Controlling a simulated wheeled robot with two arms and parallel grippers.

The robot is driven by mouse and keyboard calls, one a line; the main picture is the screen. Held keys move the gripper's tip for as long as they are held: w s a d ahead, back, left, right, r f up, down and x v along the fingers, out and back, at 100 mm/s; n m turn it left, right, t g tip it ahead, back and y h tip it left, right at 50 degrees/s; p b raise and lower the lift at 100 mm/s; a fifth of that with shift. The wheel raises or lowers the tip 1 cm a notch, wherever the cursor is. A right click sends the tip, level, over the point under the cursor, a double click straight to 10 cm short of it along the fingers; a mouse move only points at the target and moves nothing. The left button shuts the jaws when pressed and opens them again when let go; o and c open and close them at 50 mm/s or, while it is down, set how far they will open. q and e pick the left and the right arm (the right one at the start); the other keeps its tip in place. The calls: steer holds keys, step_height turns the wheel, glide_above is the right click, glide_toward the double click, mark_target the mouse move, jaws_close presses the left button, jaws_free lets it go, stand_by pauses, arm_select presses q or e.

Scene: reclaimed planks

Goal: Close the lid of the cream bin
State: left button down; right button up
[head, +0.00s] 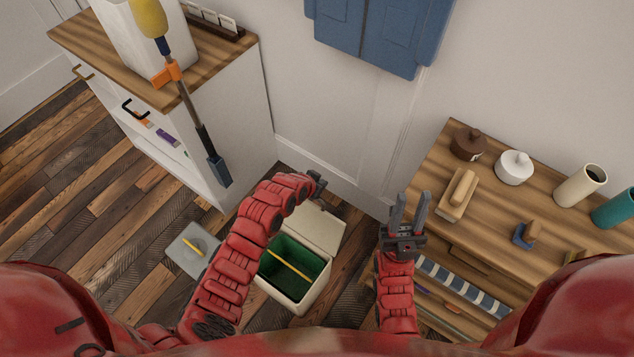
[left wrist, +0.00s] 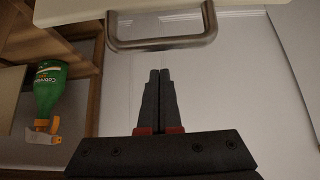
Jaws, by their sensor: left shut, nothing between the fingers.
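The cream bin (head: 293,299) stands on the floor between the two cabinets, with a green inside and a yellow stick across it. Its cream lid (head: 318,229) is open and tilted back behind the opening. My left gripper (head: 318,181) is past the lid's far edge, near the wall. In the left wrist view its fingers (left wrist: 154,100) are shut and empty, below a grey metal handle (left wrist: 165,43) on a cream panel. Touching or apart cannot be told. My right gripper (head: 411,208) is open and empty, right of the bin. My left arm covers the bin's left side.
A wooden-topped cabinet (head: 480,175) with jars and brushes stands at the right. A white cabinet (head: 228,115) is at the left, a long yellow-headed tool (head: 190,100) in front of it. A grey plate (head: 190,245) lies on the floor. A green bottle (left wrist: 50,90) shows in the left wrist view.

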arm_select(q)
steer(key=s+a, duration=0.1)
steer(key=s+a+p, duration=0.1)
steer(key=s, duration=0.1)
steer(key=shift+f, duration=0.15)
steer(key=shift+a, duration=0.1)
stand_by(0.4)
